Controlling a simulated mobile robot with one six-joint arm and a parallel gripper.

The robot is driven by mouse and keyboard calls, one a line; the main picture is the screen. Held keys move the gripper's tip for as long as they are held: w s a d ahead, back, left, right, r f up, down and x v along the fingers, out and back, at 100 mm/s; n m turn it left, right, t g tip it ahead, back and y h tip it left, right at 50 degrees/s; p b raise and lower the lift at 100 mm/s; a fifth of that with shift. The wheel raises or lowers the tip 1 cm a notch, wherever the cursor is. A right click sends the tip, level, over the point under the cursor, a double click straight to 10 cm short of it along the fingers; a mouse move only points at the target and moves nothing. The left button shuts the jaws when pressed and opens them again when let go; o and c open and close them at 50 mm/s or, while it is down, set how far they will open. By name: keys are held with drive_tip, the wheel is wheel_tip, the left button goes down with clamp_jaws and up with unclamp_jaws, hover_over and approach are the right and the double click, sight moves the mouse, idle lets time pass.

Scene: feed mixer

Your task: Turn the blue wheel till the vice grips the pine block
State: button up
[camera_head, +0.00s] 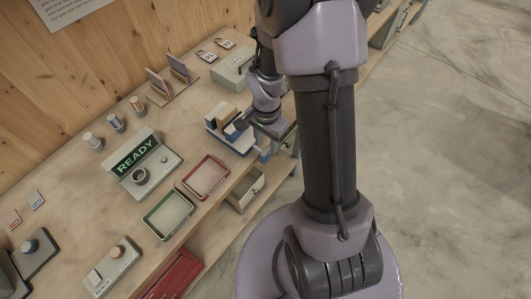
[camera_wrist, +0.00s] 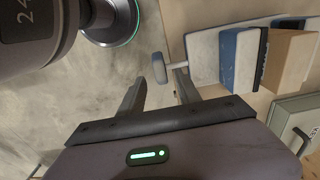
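The vice (camera_head: 241,146) stands near the bench's front edge, with a pale base and blue parts. In the wrist view its blue jaw (camera_wrist: 243,60) is beside the pine block (camera_wrist: 287,62); I cannot tell whether they touch. The block also shows in the head view (camera_head: 227,111). A small blue part, perhaps the blue wheel (camera_head: 265,157), shows below my gripper. My gripper (camera_wrist: 160,80) is open, its fingertips apart on either side of the knob; contact is unclear.
A red tray (camera_head: 205,178), a green tray (camera_head: 168,216) and a console reading READY (camera_head: 140,160) stand left of the vice. A pale green box (camera_head: 232,71) is behind the vice.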

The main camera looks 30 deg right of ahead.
sight(267, 149)
wheel_tip(267, 149, down, 5)
drive_tip(key=shift+r+b, duration=0.15)
drive_tip(key=shift+b, duration=0.3)
clamp_jaws()
drive_tip(key=shift+r, duration=0.1)
